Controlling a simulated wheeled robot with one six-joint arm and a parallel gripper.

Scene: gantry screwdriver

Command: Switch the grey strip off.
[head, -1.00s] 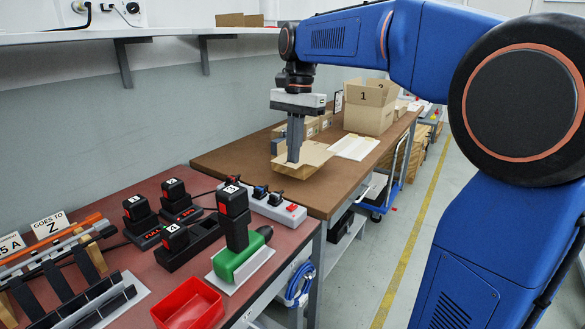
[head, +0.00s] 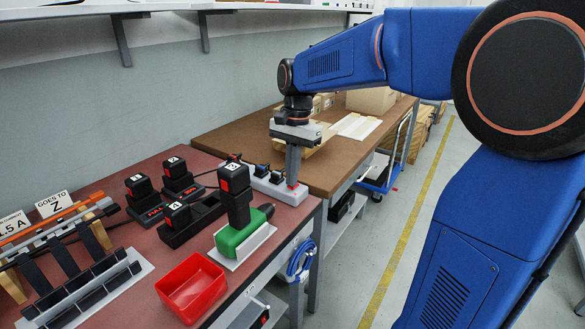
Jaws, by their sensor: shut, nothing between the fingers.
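The grey strip (head: 281,194) is a light grey power strip at the far right corner of the red-brown bench, with black plugs (head: 262,171) in its left part. A bit of its red switch shows at the right end, under my fingertips. My gripper (head: 292,182) points straight down over that end, fingers shut with nothing in them. Its tips are at or just above the switch; I cannot tell whether they touch. The fingers hide most of the switch, so its position does not show.
A green screwdriver with a black battery (head: 236,190) stands in a holder close in front of the strip. Battery chargers (head: 180,190) stand to the left, a red bin (head: 191,287) in front. A brown table (head: 235,138) with a carton (head: 370,100) lies behind.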

